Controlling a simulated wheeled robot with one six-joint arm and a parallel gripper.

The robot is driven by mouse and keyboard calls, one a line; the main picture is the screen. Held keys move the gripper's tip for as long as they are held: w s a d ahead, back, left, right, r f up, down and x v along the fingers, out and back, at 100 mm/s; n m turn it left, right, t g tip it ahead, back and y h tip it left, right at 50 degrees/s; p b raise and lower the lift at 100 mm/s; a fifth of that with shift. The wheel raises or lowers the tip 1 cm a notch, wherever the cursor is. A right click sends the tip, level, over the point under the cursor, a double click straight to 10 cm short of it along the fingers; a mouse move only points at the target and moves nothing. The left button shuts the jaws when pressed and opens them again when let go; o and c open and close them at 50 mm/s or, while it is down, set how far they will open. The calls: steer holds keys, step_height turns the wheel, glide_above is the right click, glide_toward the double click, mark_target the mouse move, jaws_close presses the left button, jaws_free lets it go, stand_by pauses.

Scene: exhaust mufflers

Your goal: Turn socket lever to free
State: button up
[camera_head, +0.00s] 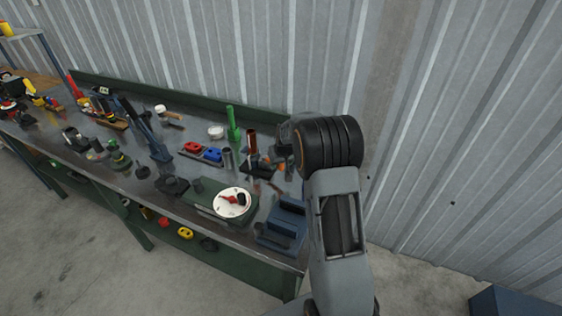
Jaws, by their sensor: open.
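A round white dial (240,208) with a small red lever (229,199) on it sits on a green base box (205,203) near the front edge of the workbench. I cannot tell which socket the lever belongs to or its exact setting. My gripper (284,138) is at the left end of my dark wrist, over the right end of the bench. It is behind and to the right of the dial, apart from it. Its fingers are small and dark against the clutter, and nothing is clearly held in them.
The bench top (150,181) carries a blue block (285,224), a green upright cylinder (233,124), a brown upright cylinder (251,141), red and blue parts (203,151) and several tools further left. A corrugated wall (450,130) stands close behind the bench. Open floor lies in front.

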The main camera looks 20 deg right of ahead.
steer(key=shift+f, duration=0.15)
steer(key=shift+c, duration=0.5)
jaws_close()
